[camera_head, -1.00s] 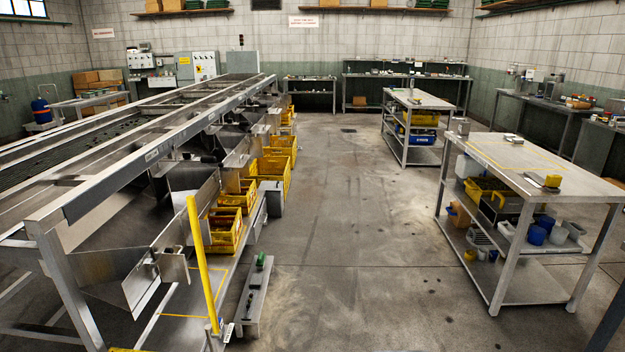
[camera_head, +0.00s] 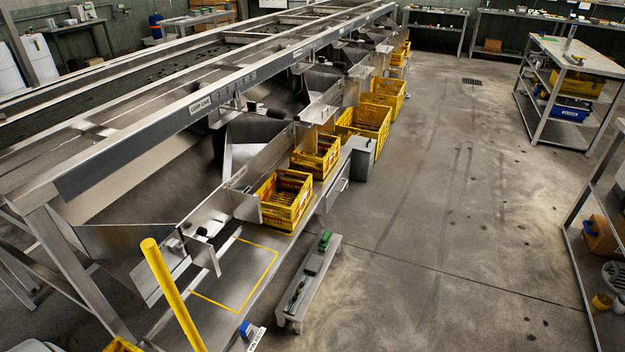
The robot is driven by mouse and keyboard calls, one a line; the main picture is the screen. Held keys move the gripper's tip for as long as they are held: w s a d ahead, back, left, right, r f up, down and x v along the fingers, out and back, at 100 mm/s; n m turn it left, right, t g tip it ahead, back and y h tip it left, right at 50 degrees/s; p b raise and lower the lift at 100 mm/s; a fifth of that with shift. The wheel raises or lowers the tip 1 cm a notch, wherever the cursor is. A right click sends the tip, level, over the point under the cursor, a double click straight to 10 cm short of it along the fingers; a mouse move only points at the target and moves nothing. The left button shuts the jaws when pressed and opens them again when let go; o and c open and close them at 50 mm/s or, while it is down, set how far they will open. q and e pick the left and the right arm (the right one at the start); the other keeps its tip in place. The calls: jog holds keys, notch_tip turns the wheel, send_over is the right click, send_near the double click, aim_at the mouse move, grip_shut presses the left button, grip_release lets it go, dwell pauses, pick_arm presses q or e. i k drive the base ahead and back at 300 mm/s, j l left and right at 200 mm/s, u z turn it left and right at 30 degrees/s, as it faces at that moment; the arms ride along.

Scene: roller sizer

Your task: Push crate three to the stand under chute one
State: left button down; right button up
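Several yellow crates stand in a row under the chutes of the sizer. The nearest (camera_head: 287,200) and the one behind it (camera_head: 316,157) sit on the metal stand (camera_head: 225,262); a larger one (camera_head: 365,127) and more (camera_head: 386,95) follow farther back. I cannot read any crate number, so I cannot tell which is crate three. A yellow outline (camera_head: 262,283) marks a bare area on the near end of the stand, below the nearest chute (camera_head: 160,275). Part of another yellow crate (camera_head: 122,346) shows at the bottom edge. Neither gripper is in view.
A yellow post (camera_head: 172,295) rises at the stand's near end. A low metal bench (camera_head: 310,285) with a green item stands on the floor right of the stand. A shelved table (camera_head: 570,90) stands at right, another at the right edge. The floor between is clear.

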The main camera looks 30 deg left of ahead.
aim_at(273, 186)
jog(key=i+u, duration=0.2)
jog(key=i, duration=0.2)
jog(key=i+l+u, duration=0.2)
jog(key=i, duration=0.25)
jog(key=i+l+u, duration=0.2)
jog(key=i, duration=0.2)
jog(key=i+l+u, duration=0.2)
jog(key=i, duration=0.2)
